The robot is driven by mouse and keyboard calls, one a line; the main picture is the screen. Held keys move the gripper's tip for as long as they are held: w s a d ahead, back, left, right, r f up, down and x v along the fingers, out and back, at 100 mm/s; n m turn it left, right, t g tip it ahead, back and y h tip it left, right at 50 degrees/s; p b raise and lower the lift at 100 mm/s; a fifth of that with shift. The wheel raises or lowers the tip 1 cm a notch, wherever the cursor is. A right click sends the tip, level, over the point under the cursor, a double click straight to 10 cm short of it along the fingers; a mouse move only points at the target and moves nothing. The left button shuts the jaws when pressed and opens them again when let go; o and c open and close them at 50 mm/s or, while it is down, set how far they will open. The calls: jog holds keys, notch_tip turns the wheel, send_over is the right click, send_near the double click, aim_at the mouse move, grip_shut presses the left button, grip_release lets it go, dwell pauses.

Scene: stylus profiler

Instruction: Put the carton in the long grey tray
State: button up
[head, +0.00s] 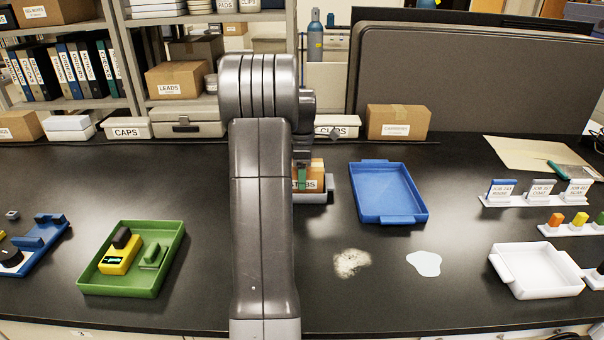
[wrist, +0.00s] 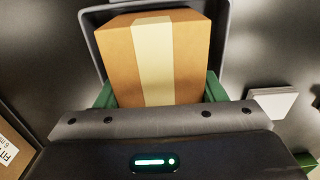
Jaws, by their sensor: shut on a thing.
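A brown carton (head: 317,174) with a white label is at the middle back of the bench, partly hidden by my arm. In the wrist view the carton (wrist: 185,60) shows a pale tape strip and sits between the green fingers of my gripper (wrist: 158,92). My gripper (head: 302,174) is shut on it. The long grey tray (head: 317,198) is directly under the carton, its left part hidden by my arm. Its rim (wrist: 90,22) shows around the carton's far end in the wrist view. I cannot tell whether the carton touches the tray floor.
A blue tray (head: 390,218) stands right of the grey tray. A green tray (head: 160,281) with small devices is at left, a white tray (head: 535,286) at right. A powdery patch (head: 351,262) and a pale puddle (head: 425,263) lie in front. A larger box (head: 398,122) stands behind.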

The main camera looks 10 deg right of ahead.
jog(key=shift+f, duration=0.2)
jog(key=o, duration=1.4)
jog(key=shift+r, duration=0.1)
notch_tip(320, 180, up, 12)
jog(key=shift+r+p, duration=0.1)
jog(key=shift+p, duration=0.2)
jog(key=o, duration=0.3)
jog(key=shift+a, duration=0.1)
